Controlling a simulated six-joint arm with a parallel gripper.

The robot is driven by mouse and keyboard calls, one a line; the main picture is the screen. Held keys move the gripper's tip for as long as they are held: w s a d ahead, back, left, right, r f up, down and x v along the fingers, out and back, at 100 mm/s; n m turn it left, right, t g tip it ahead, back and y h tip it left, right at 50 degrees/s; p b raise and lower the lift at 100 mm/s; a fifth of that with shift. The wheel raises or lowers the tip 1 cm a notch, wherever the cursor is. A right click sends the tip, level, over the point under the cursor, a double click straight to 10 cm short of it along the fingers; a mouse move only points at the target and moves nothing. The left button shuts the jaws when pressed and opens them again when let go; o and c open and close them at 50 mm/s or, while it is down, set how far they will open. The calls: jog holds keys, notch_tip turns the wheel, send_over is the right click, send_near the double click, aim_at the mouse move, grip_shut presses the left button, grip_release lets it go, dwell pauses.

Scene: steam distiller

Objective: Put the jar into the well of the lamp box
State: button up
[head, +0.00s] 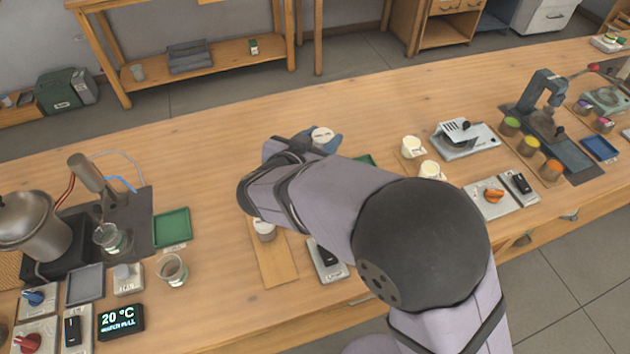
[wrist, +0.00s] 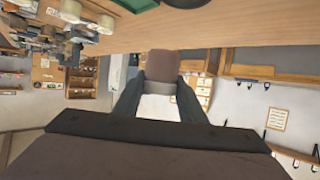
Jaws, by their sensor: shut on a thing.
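My gripper (head: 319,141) is shut on a jar (head: 322,133) with a white top, above the middle of the bench. My arm hides much of the bench there.
A second white-topped jar (head: 264,232) stands on a wooden board (head: 278,270). A green tray (head: 172,227) and the distiller (head: 40,225) are at left. White cups (head: 411,146) and a grey device (head: 465,139) are at right. The bench left of the gripper is clear.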

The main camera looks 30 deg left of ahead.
jog(key=shift+s+a+f+n+y, duration=0.2)
jog(key=shift+a+n+y, duration=0.1)
jog(key=shift+a, duration=0.1)
jog(key=shift+s+a+f+n+y, duration=0.1)
jog(key=shift+a+f+n+y, duration=0.1)
jog(key=shift+a+y, duration=0.15)
jog(key=shift+w+f, duration=0.1)
jog(key=shift+f, duration=4.85)
jog(key=shift+f+b, duration=0.15)
jog(key=shift+b, duration=0.15)
jog(key=o, duration=1.1)
jog(key=v, duration=1.2)
jog(key=shift+r, duration=0.25)
